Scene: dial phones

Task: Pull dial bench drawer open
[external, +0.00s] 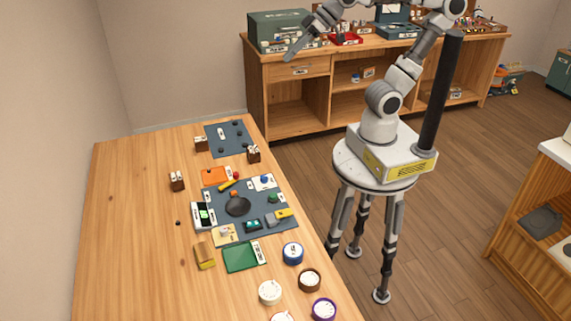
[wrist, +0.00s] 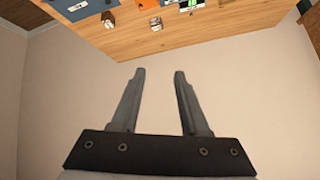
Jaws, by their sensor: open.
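A wooden bench (external: 256,98) stands at the back against the wall in the external view. Its drawer front (external: 285,71), under the left end of the top, looks shut and has a small pale label or pull (external: 301,70). My gripper (external: 289,57) is in the air, and in the picture it overlaps the bench top's front edge above the drawer. Its distance from the drawer is hard to tell. The wrist view shows both fingers (wrist: 160,73) apart with nothing between them. The drawer is not visible in that view.
A long wooden table (external: 140,230) with several round dials, mats and small parts fills the left foreground; its edge also shows in the wrist view (wrist: 170,45). A green case (external: 280,22) and red tray (external: 345,39) stand on the bench.

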